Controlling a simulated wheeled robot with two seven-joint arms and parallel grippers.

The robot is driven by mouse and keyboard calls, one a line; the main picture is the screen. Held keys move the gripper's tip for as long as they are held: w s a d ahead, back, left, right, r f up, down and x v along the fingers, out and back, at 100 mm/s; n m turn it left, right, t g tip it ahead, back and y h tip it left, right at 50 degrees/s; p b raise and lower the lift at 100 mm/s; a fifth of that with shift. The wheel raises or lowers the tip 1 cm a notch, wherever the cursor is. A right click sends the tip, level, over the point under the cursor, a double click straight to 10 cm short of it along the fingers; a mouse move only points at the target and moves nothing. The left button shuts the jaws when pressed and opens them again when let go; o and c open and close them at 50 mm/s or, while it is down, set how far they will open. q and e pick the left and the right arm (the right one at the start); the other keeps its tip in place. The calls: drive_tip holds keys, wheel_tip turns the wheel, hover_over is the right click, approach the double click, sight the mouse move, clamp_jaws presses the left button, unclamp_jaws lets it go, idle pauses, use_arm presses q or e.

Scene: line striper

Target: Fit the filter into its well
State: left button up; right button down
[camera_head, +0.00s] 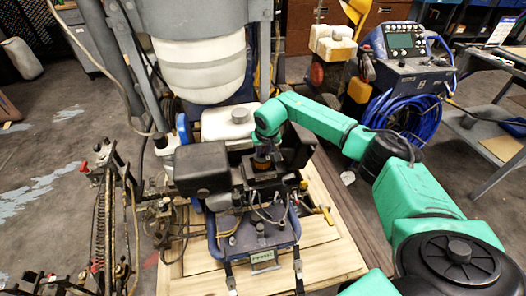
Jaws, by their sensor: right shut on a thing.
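My green right arm reaches in from the right over the line striper's engine. My right gripper (264,148) points down above the dark engine parts, beside a black box (201,168). My left gripper is not in view.
The striper stands on a wooden pallet (325,262). A white tank (228,122) sits behind the gripper, with a large grey-white cylinder (200,65) above. Hoses and a spring rig crowd the left. A blue-hosed machine (405,60) and a grey table (480,120) stand right.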

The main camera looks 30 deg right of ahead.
drive_tip(key=shift+f+b, duration=0.6)
drive_tip(key=shift+f, duration=0.1)
drive_tip(key=shift+c, duration=1.8)
unclamp_jaws()
drive_tip(key=shift+r, duration=0.15)
drive_tip(key=p+v, duration=0.6)
drive_tip(key=shift+s+r+p, duration=0.2)
drive_tip(key=shift+r+p, duration=0.15)
drive_tip(key=shift+p, duration=0.05)
